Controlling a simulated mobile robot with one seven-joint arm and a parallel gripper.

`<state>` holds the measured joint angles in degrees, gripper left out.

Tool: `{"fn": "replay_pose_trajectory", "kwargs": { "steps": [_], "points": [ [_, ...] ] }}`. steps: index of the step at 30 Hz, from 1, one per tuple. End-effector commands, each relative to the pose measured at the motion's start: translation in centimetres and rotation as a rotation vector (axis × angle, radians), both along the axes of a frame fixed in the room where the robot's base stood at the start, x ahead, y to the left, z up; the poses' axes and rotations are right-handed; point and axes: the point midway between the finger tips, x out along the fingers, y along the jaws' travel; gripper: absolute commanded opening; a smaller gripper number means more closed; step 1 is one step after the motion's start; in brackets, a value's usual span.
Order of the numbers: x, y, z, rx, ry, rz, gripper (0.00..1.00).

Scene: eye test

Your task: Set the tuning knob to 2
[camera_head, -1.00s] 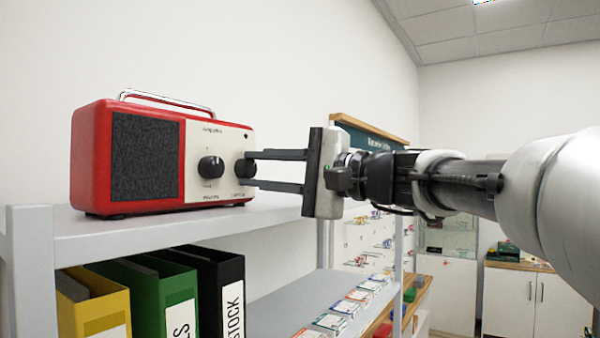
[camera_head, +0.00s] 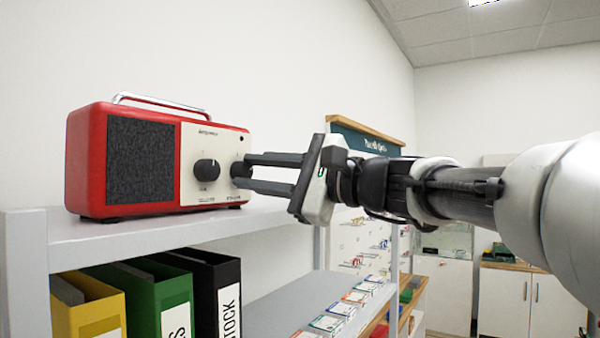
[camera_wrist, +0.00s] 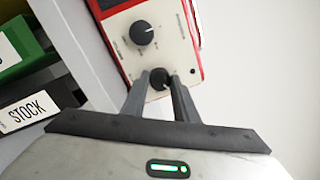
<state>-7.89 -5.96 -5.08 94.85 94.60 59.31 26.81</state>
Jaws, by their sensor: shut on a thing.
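A red radio (camera_head: 88,165) with a dark speaker grille and a cream front panel stands on the shelf. A larger black knob (camera_head: 207,170) is on the panel's left; it also shows in the wrist view (camera_wrist: 142,33). A smaller black knob (camera_head: 236,170), taken as the tuning knob, is at the lower right. My gripper (camera_head: 244,171) is shut on this smaller knob, a finger on each side, as the wrist view (camera_wrist: 160,79) shows. My fingers partly hide the knob. Its pointer and the scale numbers cannot be read.
The grey shelf (camera_head: 120,238) holds the radio. Yellow (camera_head: 90,312), green (camera_head: 160,300) and black (camera_head: 215,280) binders stand below it. Small boxed cards (camera_head: 330,323) lie on a lower shelf to the right. The space right of the radio is free apart from my arm.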

Motion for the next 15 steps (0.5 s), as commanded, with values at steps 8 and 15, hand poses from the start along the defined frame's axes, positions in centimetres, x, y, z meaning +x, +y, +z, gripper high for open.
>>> {"fn": "replay_pose_trajectory", "kwargs": {
  "steps": [8,15],
  "points": [
    [0.05,-0.07,-0.05,-0.001,0.000,-0.002,0.40],
    [0.03,-0.02,-0.03,-0.001,-0.001,-0.001,0.46]
  ]
}}
